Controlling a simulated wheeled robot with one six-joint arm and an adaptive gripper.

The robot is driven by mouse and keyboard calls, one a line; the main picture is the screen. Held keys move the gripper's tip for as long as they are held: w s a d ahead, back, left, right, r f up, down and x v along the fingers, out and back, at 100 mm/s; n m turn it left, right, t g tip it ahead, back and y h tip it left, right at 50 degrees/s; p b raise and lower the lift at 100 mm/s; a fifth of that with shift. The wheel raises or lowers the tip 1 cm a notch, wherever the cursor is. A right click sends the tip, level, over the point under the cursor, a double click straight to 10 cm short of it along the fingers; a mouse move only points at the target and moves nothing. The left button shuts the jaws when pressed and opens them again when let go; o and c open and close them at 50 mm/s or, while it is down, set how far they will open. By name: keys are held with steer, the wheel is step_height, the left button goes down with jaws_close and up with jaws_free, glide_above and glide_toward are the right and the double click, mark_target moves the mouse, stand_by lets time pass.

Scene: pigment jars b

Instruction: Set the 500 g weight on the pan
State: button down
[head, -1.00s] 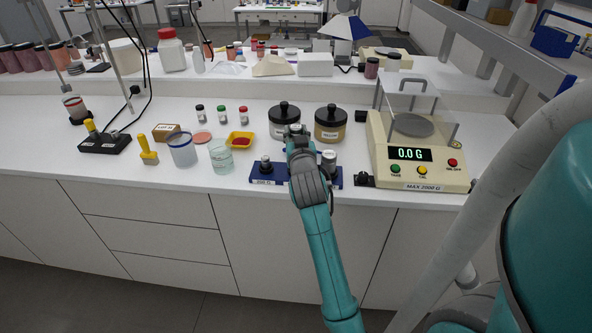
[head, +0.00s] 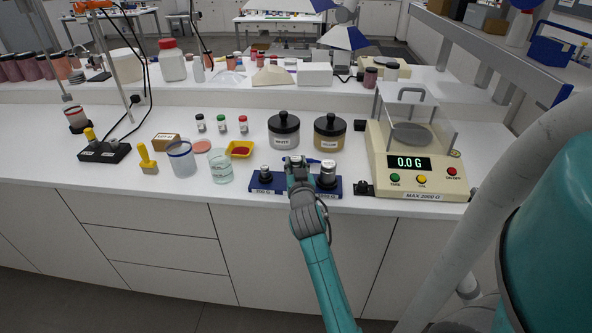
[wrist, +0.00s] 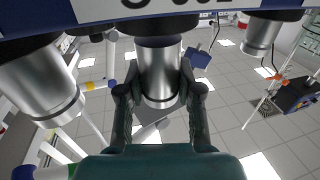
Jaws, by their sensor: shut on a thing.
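The blue weight rack (head: 337,188) stands near the front edge of the bench. It carries a weight (head: 265,172) on the left, a larger one (head: 327,175) on the right, and a middle weight hidden behind my gripper (head: 296,164). In the wrist view my gripper (wrist: 160,92) is shut around the middle metal weight (wrist: 160,70), which is at the rack. The label by it is upside down and seems to read 500 G. The scale (head: 420,187) stands right of the rack and reads 0.0 G. Its grey pan (head: 411,134) is empty inside a clear shield.
A black-lidded white jar (head: 283,131) and an ochre jar (head: 329,133) stand behind the rack. A small black item (head: 362,188) lies between rack and scale. A glass beaker (head: 221,168) and yellow tray (head: 240,150) are to the left. The clear shield (head: 445,130) flanks the pan.

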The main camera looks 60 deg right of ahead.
steer(key=shift+f, duration=1)
steer(key=shift+f, duration=0.15)
steer(key=c, duration=0.8)
jaws_free()
steer(key=shift+o, duration=0.2)
steer(key=shift+f, duration=0.1)
